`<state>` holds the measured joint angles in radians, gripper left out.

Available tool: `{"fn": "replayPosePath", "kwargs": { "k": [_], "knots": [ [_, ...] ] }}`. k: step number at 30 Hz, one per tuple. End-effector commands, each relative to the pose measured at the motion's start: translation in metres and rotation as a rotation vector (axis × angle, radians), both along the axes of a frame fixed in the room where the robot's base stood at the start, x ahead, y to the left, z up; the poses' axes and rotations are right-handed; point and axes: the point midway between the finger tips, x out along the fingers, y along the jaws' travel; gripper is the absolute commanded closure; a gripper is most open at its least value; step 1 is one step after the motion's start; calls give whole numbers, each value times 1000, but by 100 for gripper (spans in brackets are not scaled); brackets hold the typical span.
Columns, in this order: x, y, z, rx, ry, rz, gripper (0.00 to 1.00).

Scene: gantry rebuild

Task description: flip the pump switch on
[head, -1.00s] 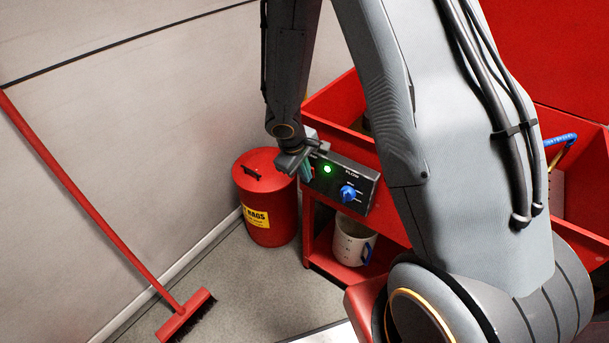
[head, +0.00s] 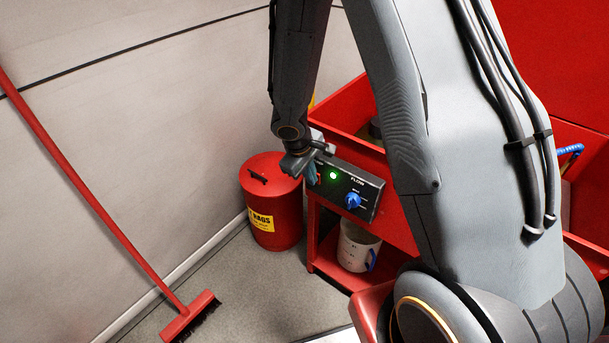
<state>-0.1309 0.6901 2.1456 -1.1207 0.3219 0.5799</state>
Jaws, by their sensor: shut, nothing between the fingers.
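The control panel (head: 360,187) is a dark box on the front of a red parts washer. It carries a lit green lamp (head: 333,175) and a blue flow knob (head: 353,201). My gripper (head: 312,178) is shut and empty at the panel's left end. It covers that end, so the pump switch is hidden behind it. I cannot tell whether the fingers touch the switch.
A red rags can (head: 272,205) stands on the floor left of the panel. A white jug (head: 355,247) sits on the red washer's (head: 328,256) lower shelf. A red broom (head: 100,208) leans along the wall at left.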

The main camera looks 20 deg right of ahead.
Motion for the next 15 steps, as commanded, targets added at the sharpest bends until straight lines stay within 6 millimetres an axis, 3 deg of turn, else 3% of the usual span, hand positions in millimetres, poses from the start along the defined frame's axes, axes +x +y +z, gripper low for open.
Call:
{"fn": "replayPosePath", "kwargs": {
  "k": [7,15],
  "knots": [
    [-14,29,-8,1,-1,2,100],
    [-32,50,44,1,-4,-8,100]
  ]
}}
